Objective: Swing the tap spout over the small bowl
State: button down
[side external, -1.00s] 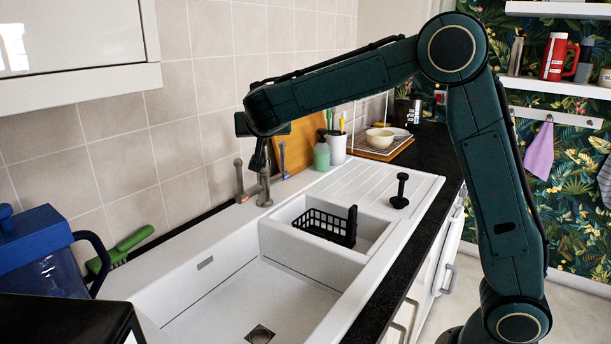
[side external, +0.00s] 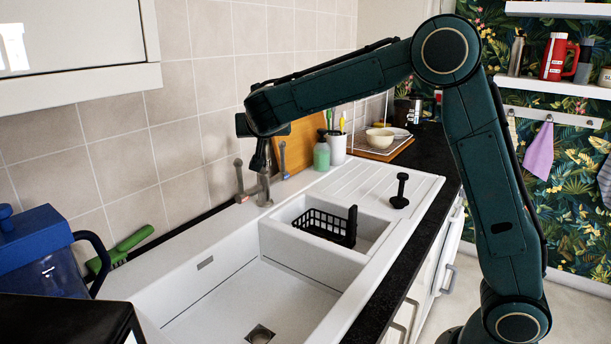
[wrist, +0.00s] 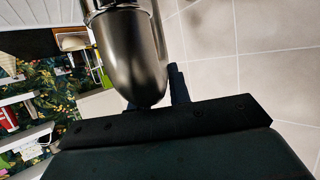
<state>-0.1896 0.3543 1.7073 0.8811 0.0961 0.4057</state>
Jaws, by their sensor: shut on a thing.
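The metal tap (side external: 265,196) stands on the back ledge of the white sink, with a lever on either side. Its upper part and spout are largely hidden by my gripper (side external: 261,160) in the side view. In the wrist view the shiny spout (wrist: 135,55) fills the upper middle and lies between the fingers of my gripper (wrist: 153,90), which is shut on it. The small bowl (side external: 375,228) is right of the tap, with a black basket (side external: 325,227) in it. I cannot tell exactly which way the spout's outlet points.
The large bowl (side external: 215,305) is empty, in front. A green soap bottle (side external: 321,152) and a white utensil pot (side external: 337,147) stand behind the drainer. A black plunger-like object (side external: 400,190) stands on the drainer. A blue jug (side external: 40,255) is at left.

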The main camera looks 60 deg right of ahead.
jog(key=shift+s+d, duration=0.15)
jog(key=s+d+n+t+y, duration=0.3)
jog(key=s+d+n+y, duration=0.1)
jog(key=d+n+y, duration=0.6)
jog(key=shift+s+d+n+t+y, duration=0.15)
jog(key=shift+d+n+t+y, duration=0.4)
jog(key=shift+d, duration=1.25)
jog(key=shift+y, duration=0.35)
jog(key=c, duration=1.3)
grip_release()
